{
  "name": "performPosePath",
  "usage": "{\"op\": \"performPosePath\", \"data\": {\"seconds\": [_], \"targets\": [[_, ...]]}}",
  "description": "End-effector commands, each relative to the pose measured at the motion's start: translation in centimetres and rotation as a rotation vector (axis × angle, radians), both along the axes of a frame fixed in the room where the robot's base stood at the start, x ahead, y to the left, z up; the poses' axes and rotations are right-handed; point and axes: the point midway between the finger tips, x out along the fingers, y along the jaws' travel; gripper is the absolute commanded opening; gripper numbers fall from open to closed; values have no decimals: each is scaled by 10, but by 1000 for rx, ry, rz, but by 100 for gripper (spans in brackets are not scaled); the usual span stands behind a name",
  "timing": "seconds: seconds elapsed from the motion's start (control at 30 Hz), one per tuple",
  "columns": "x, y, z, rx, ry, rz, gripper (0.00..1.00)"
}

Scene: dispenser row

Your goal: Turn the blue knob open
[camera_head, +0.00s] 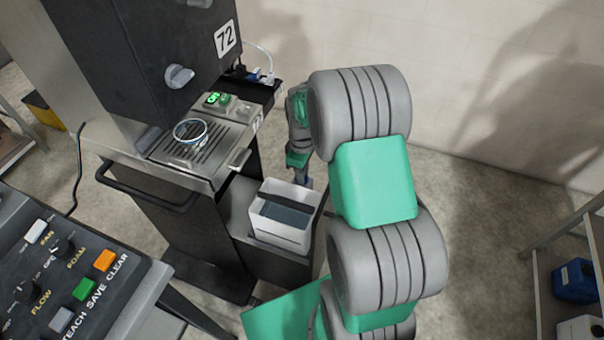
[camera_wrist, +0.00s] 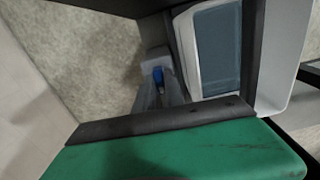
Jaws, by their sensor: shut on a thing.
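The blue knob (camera_wrist: 158,74) shows as a small blue piece in the wrist view, in front of a pale block. My gripper (camera_wrist: 159,88) is shut on it, with one grey finger on each side. In the head view my gripper (camera_head: 304,178) points down beside the white bin, partly hidden behind my arm. I cannot make out the blue knob in the head view. How far it is turned cannot be told.
A white bin (camera_head: 281,240) stands on a low shelf left of my gripper; it also fills the upper right of the wrist view (camera_wrist: 188,60). A dispenser (camera_head: 160,60) with a drip tray and glass bowl (camera_head: 190,130) stands behind.

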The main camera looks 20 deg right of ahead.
Motion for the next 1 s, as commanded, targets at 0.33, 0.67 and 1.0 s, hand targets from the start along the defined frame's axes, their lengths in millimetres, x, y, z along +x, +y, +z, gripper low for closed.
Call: {"op": "performPosePath", "data": {"seconds": [0.33,0.67,1.0], "targets": [[1,1,1,1,-2,58,0],[1,1,1,1,-2,58,15],[0,0,0,1,-1,56,35]]}}
